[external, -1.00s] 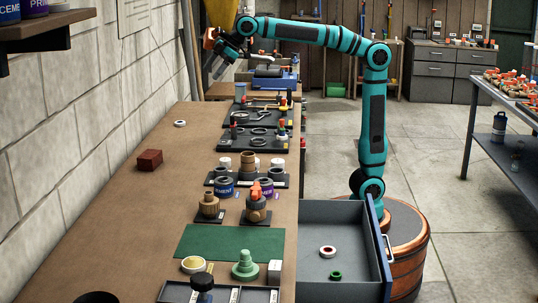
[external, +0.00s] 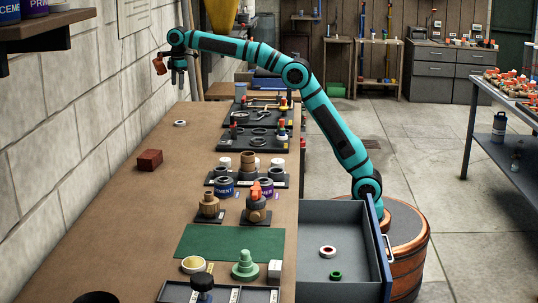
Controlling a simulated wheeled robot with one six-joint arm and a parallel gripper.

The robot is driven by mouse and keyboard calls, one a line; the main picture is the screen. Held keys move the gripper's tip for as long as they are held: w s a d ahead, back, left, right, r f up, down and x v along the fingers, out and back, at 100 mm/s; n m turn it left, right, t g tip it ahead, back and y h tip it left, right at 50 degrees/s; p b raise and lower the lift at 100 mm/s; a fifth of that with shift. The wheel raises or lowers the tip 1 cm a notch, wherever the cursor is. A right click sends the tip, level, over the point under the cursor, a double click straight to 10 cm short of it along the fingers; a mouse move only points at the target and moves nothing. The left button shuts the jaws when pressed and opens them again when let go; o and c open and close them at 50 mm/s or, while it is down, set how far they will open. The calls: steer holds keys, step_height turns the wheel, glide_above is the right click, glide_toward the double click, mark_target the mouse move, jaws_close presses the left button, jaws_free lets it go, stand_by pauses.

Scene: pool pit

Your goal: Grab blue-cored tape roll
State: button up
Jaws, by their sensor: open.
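A small white tape roll (external: 180,123) lies flat on the far left part of the brown workbench (external: 130,215), near the wall. Its core is too small here for me to tell the colour. Another white roll with a reddish core (external: 328,251) lies in the open grey drawer at the right. My gripper (external: 178,85) points down above the bench's far left end, above and beyond the tape roll on the bench in the picture. It is open, with nothing seen between its fingers, and is apart from the roll.
A red-brown brick (external: 150,160) lies nearer on the bench. Black trays with tools and fittings (external: 258,134) line the bench's right side. Cans, brass fittings and a green mat (external: 228,243) are nearer. A green ring (external: 336,275) lies in the drawer (external: 355,225). The bench around the roll is clear.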

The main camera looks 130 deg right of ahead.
steer(key=d+f, duration=0.1)
steer(key=f, duration=0.5)
steer(key=s+f, duration=0.1)
steer(key=f, duration=0.5)
steer(key=d+f, duration=0.1)
steer(key=f, duration=0.6)
steer(key=shift+s+d, duration=0.3)
steer(key=shift+r, duration=0.1)
steer(key=c, duration=1)
steer(key=shift+c, duration=0.2)
